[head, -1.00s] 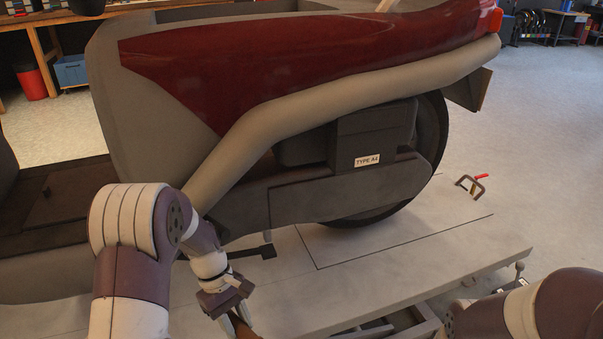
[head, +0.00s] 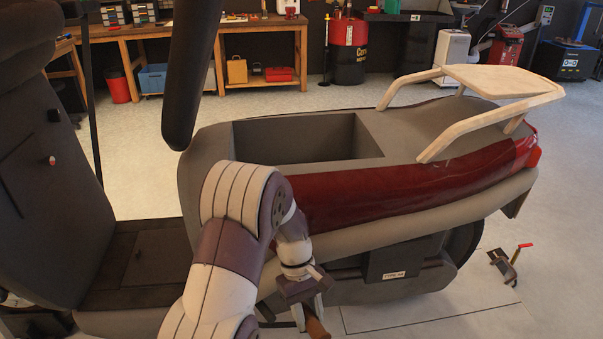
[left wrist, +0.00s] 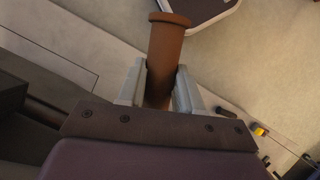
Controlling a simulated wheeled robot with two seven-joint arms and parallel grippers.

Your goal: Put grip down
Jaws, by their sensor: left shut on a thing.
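The grip is a brown tube with a flared rim at one end. My left gripper (head: 308,312) is shut on the grip (head: 317,328), low in the middle of the head view beside the scooter's flank. In the left wrist view the grip (left wrist: 168,45) stands out between the two grey fingers (left wrist: 158,88), its flanged end pointing away from the palm. The rest of the grip is hidden between the fingers. My right gripper is not in view.
A red and grey scooter (head: 400,205) with a wooden rear rack (head: 495,80) stands on the pale lift platform (head: 440,323). A clamp with a red handle (head: 508,265) is at the right. A workbench (head: 262,27) stands at the back.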

